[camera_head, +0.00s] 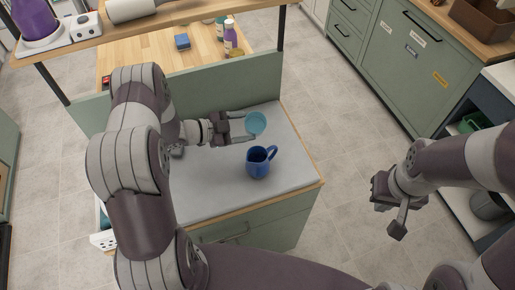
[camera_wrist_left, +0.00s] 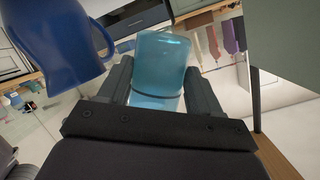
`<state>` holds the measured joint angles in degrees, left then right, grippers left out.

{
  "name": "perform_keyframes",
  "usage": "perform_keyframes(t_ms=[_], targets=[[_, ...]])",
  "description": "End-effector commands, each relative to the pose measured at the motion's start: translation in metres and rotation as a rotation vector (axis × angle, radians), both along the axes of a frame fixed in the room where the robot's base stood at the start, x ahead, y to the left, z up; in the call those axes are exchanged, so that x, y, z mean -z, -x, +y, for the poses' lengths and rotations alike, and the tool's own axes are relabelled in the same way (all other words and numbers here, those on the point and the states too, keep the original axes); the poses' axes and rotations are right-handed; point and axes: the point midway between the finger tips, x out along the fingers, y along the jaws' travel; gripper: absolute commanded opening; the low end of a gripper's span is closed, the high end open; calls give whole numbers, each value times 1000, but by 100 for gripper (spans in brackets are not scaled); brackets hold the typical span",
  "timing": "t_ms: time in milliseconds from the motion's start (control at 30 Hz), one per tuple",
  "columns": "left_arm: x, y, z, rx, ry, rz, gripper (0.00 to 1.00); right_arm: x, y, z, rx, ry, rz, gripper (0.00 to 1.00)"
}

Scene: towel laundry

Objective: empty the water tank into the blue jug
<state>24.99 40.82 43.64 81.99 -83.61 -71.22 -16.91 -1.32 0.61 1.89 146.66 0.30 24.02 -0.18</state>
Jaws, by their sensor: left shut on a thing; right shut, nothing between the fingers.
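The water tank, a translucent light-blue cup-like vessel (camera_head: 256,123), is between the fingers of my left gripper (camera_head: 247,127), which is shut on it above the grey worktop. The tank also shows between the fingers in the left wrist view (camera_wrist_left: 161,62). Whether it has water in it I cannot tell. The blue jug (camera_head: 258,165) stands upright on the worktop, just nearer than the tank and apart from it. The jug also shows at the upper left of the left wrist view (camera_wrist_left: 62,45). My right gripper (camera_head: 396,226) is shut and empty, over the floor at the right.
The grey worktop (camera_head: 215,195) is clear around the jug. A green panel and a wooden counter (camera_head: 205,45) with bottles and a blue sponge (camera_head: 182,41) lie behind. A raised shelf (camera_head: 75,45) crosses the upper left. Green cabinets (camera_head: 410,50) stand at right.

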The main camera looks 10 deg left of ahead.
Motion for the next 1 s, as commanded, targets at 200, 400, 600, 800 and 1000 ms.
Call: perform_keyframes(t_ms=[200, 400, 600, 800, 1000], targets=[[-21, 10, -3, -1, -44, -128, 32, -11, 0, 0, 0, 0, 1, 0], [-6, 11, -4, -1, -86, -252, 32, 13, 0, 0, 0, 0, 1, 0], [-15, 11, -4, -1, -129, -376, 32, 15, 0, 0, 0, 0, 1, 0], [-22, 11, -4, 0, -167, -484, 32, 20, 0, 0, 0, 0, 1, 0], [-21, 11, -3, -1, -193, -561, 32, 27, 0, 0, 0, 0, 0, 0]])
